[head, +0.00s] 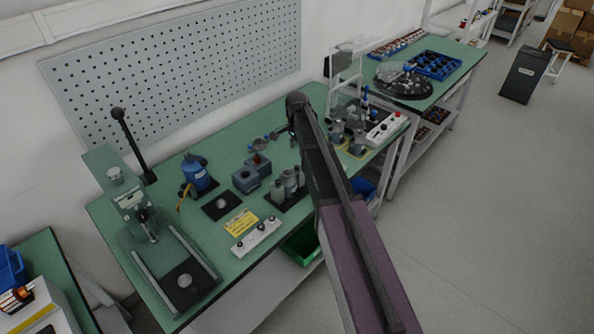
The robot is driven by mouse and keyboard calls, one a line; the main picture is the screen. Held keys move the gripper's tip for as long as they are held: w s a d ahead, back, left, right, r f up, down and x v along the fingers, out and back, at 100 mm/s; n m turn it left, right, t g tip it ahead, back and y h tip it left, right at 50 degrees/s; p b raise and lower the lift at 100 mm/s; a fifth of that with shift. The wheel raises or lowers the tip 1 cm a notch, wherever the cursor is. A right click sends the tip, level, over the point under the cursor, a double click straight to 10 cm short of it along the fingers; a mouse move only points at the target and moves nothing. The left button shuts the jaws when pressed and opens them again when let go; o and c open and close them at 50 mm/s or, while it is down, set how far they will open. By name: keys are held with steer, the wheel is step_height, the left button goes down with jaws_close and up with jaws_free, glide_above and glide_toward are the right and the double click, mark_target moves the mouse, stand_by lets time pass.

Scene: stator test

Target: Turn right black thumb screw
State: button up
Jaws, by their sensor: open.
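No black thumb screw can be made out for certain at this size. A white strip (256,237) with several small dark knobs lies at the front edge of the green bench (212,263). A fixture with grey cylinders (288,185) stands on a dark base just left of my arm. Another group of grey cylinders (350,137) stands right of my arm, beside a white control box (387,128) with red and dark knobs. My arm reaches from the bottom over the bench and hides part of it.
A press-like stand (146,222) is at the bench's left end. A blue bottle-like part (196,172) and grey blocks (245,179) stand mid-bench. A clear-framed stand (345,77) rises behind the control box. A pegboard (180,75) backs the bench.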

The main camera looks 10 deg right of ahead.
mark_target(297, 166)
steer(key=shift+f+b, duration=4.05)
steer(key=shift+f, duration=0.3)
jaws_close()
